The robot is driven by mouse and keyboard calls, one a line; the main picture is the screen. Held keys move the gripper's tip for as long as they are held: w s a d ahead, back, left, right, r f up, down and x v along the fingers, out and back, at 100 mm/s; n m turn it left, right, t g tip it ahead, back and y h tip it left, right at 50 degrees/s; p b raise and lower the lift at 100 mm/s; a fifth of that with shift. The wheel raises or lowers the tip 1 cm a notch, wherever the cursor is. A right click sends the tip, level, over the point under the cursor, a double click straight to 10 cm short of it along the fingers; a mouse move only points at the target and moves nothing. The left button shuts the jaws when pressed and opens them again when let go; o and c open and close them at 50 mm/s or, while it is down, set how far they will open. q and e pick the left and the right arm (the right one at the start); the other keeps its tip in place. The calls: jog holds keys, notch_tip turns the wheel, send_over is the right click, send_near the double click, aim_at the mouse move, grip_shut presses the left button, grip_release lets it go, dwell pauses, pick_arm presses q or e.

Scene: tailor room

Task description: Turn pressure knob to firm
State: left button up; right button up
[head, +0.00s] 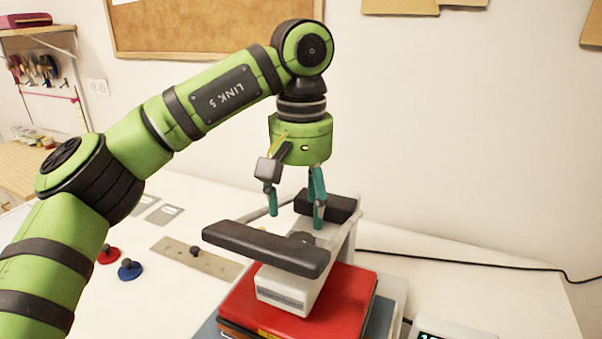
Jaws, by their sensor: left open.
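A white press-like device (288,290) with a black padded bar (265,246) across its front stands on a red block (350,292). A small dark round part (301,238), perhaps the pressure knob, shows on top behind the bar. Its markings and setting cannot be read. My left gripper (296,215) points down just above the device, its teal-tipped fingers spread apart on either side above the dark part. I cannot tell whether a fingertip touches it. Nothing shows between the fingers. My right gripper is not in view.
A black block (326,205) sits at the device's rear. Red (108,254) and blue (130,269) knobbed discs and a flat grey-beige strip (196,256) lie to the left. A display box (452,330) is at front right. A black cable (470,264) crosses the white table's right side.

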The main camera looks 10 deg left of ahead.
pick_arm(q)
notch_tip(320, 180, up, 6)
jog(key=shift+f, duration=0.15)
dwell(0.3)
